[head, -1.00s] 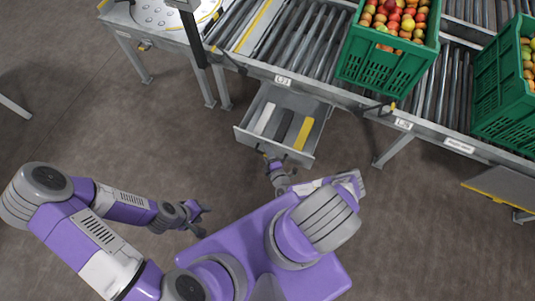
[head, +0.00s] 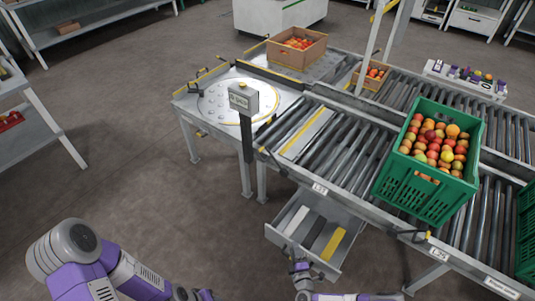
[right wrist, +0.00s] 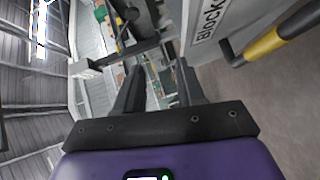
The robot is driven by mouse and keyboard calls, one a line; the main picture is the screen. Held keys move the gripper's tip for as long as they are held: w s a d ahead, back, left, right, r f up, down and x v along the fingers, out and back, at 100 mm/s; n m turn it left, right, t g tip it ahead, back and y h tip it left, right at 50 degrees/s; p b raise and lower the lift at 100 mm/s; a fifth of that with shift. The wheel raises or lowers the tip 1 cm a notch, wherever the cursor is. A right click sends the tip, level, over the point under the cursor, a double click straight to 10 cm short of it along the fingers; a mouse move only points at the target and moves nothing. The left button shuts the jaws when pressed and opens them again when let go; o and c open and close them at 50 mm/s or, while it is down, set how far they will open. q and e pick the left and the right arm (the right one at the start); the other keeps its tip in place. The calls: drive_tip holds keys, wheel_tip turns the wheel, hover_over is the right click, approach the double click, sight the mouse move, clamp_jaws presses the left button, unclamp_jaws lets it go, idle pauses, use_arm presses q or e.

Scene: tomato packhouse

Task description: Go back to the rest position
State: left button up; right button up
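My right gripper (head: 299,266) is just in front of the open drawer (head: 343,256) under the roller conveyor. In the right wrist view its two dark fingers (right wrist: 158,88) stand apart with nothing held between them. A grey panel (right wrist: 208,22) with a partly visible "Block" label is close beyond them. My left gripper (head: 203,295) is at the bottom edge of the head view, low over the floor and mostly cut off, so its jaws cannot be read.
The drawer holds white, black and yellow bars. A green crate of tomatoes (head: 417,195) stands on the conveyor (head: 335,150). A round table (head: 215,103) and control post (head: 246,135) stand left of it. The floor (head: 130,150) at left is clear.

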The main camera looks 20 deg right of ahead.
drive_tip(key=s+a+r+n+g+y, duration=0.2)
drive_tip(key=a+r+n+g+y, duration=0.1)
drive_tip(key=a+n+y, duration=0.35)
drive_tip(key=s+a+r+n+g+y, duration=0.25)
drive_tip(key=a+n+y, duration=0.25)
drive_tip(key=a+n, duration=0.3)
drive_tip(key=s+a+r+n+g+y, duration=0.25)
drive_tip(key=a+r+n+y, duration=0.2)
drive_tip(key=a+n, duration=0.3)
drive_tip(key=s+d+n+g+h+p, duration=0.1)
drive_tip(key=s+d+n+g+h, duration=0.15)
drive_tip(key=s+n+g, duration=0.55)
drive_tip(key=s+d+n+g+h+p, duration=0.1)
drive_tip(key=s+n+g+h, duration=0.25)
drive_tip(key=n, duration=0.95)
drive_tip(key=w+d+r+n+t+h, duration=0.3)
drive_tip(key=r+n, duration=0.3)
drive_tip(key=n, duration=0.5)
drive_tip(key=shift+w+n+t+h, duration=0.3)
drive_tip(key=shift+w+t, duration=0.15)
drive_tip(key=shift+w, duration=0.05)
drive_tip(key=shift+a, duration=0.1)
